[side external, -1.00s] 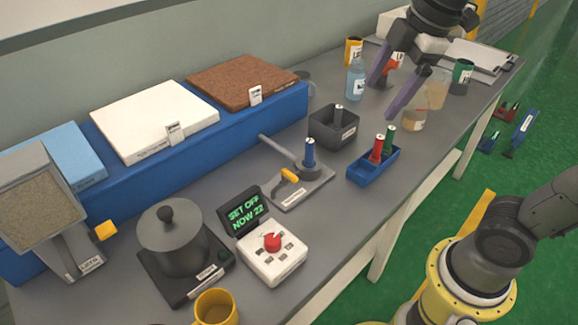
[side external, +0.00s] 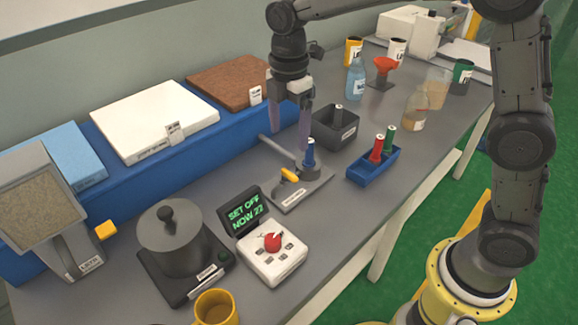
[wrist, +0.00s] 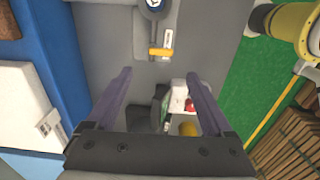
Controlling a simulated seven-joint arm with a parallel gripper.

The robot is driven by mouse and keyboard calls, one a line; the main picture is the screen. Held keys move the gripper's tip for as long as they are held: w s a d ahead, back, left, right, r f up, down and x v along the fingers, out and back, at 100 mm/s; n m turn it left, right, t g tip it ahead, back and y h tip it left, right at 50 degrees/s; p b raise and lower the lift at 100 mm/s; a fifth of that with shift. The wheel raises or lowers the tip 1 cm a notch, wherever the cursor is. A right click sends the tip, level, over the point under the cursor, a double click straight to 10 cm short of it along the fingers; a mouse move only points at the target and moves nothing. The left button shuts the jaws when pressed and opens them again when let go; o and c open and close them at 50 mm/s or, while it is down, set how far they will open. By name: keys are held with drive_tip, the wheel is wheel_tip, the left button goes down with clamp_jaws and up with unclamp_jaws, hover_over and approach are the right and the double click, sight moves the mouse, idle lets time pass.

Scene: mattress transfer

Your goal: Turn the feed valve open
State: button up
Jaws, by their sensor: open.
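The valve fixture is a grey base plate (side external: 285,203) with a pipe, a yellow lever (side external: 289,175) and a blue-topped cylinder (side external: 310,158). Its label is too small to read. My gripper (side external: 288,140) is open and empty, with its purple fingers pointing down, above and behind the fixture in the side view. In the wrist view the yellow lever (wrist: 160,53) lies crosswise just beyond the fingertips of my gripper (wrist: 157,76). The lever and the fingers look apart.
A control box with a red knob (side external: 272,241) and a display reading "SET OFF NOW 22" (side external: 244,211) stand nearer. A lidded pot (side external: 171,238) is left of them. A black bin (side external: 334,128) and a blue rack (side external: 373,166) stand right. A blue ledge (side external: 250,125) carries slabs behind.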

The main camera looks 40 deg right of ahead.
sight(289, 173)
wheel_tip(289, 173, down, 10)
drive_tip(key=shift+f, duration=0.25)
drive_tip(key=shift+c, duration=0.3)
drive_tip(key=c, duration=1.3)
